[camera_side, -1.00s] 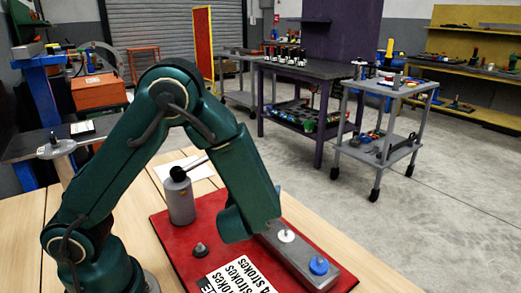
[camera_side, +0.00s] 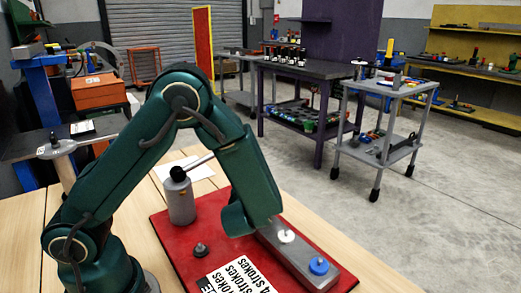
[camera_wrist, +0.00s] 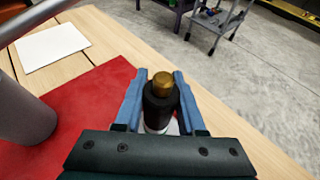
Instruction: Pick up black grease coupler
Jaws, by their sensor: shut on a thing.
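The black grease coupler (camera_wrist: 158,105), a dark cylinder with a brass top, stands between the two blue fingers of my gripper (camera_wrist: 155,100) in the wrist view. The fingers are shut on it, one on each side. A pale round surface shows just below it. In the side view my gripper's fingers and the coupler are hidden behind my green wrist, at the far end of the grey block (camera_side: 304,254). I cannot tell whether the coupler is clear of the block.
The block bears a white-topped fitting (camera_side: 286,236) and a blue cap (camera_side: 319,265). A grey cylinder with a lever (camera_side: 180,202) stands on the red mat (camera_side: 175,243), with a small dark knob (camera_side: 200,250) and a printed card (camera_side: 238,277) nearby. White paper (camera_wrist: 52,47) lies on the wooden table.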

